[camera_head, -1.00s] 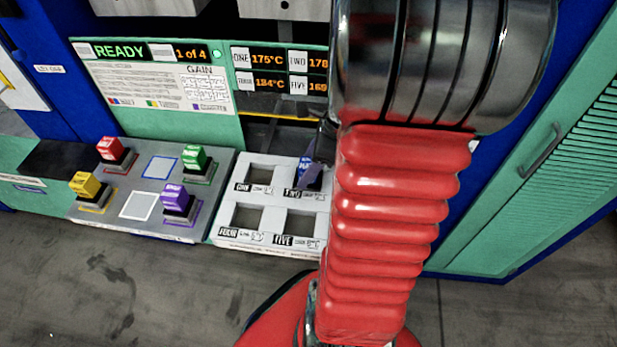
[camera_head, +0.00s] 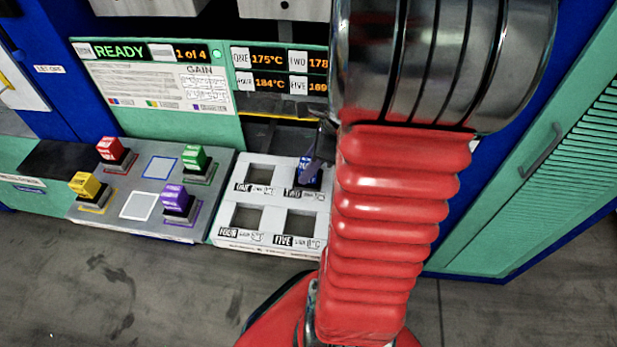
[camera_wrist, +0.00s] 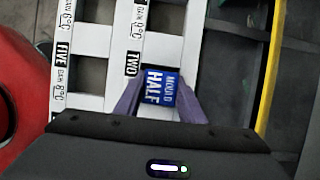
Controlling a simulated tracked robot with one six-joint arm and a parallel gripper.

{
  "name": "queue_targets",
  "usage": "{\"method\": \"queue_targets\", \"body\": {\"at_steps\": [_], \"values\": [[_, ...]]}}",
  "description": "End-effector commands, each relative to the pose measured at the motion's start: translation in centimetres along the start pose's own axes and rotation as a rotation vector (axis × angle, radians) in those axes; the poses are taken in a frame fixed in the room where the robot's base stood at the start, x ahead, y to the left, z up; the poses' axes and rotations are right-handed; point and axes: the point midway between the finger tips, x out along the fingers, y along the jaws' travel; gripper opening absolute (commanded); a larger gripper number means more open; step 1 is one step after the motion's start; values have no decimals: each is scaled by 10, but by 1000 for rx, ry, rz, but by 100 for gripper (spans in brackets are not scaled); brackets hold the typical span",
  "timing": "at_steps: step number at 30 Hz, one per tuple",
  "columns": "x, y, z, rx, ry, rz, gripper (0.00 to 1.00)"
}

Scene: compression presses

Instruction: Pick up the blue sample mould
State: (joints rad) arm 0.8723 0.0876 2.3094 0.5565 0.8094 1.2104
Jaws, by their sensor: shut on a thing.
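The blue sample mould (camera_head: 306,170) sits at the slot marked TWO in the white rack (camera_head: 282,208). In the wrist view the blue mould (camera_wrist: 160,88), lettered "MOULD HALF", lies between the two purple-grey fingers of my gripper (camera_wrist: 159,100). The fingers are shut on its sides. In the head view my gripper is mostly hidden behind my red arm; only a dark part of it shows beside the mould. I cannot tell whether the mould is still seated in the slot or slightly raised.
Left of the rack, a grey tray (camera_head: 122,178) bears red (camera_head: 111,149), green (camera_head: 193,157), yellow (camera_head: 86,186) and purple (camera_head: 176,198) moulds. Its blue-outlined spot is empty. Slots ONE, FOUR and FIVE are empty. A yellow edge (camera_wrist: 270,70) runs beside the rack.

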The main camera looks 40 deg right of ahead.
Motion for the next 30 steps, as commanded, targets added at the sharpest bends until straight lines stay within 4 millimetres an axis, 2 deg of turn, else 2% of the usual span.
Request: {"method": "queue_targets", "body": {"at_steps": [19, 26, 30], "values": [[-6, -2, 3, -2, -1, -4, 0], [-26, -1, 12, -3, -1, -6, 0], [-47, -2, 20, -4, -1, -7, 0]]}}
